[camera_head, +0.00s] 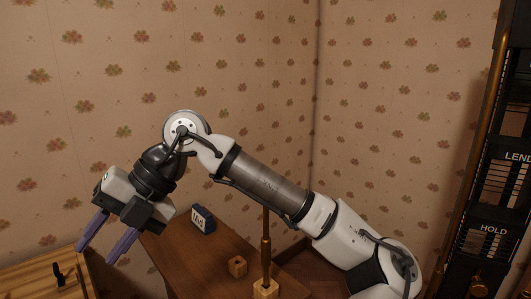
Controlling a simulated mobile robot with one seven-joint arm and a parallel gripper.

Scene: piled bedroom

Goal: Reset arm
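My arm reaches in from the lower right and bends down at the wrist in the head view. My gripper (108,236) hangs at the left with its two purple fingers apart. It is open, and nothing shows between the fingers. It is in front of and above the left edge of a brown wooden table (190,262). No held object is visible.
On the table are a small dark blue clock-like block (203,219), a small wooden cube (237,266) and a thin brass post on a wooden base (265,287). A lighter wooden surface (35,277) is at lower left. A tall dark cabinet (495,200) stands right. Flowered walls meet behind.

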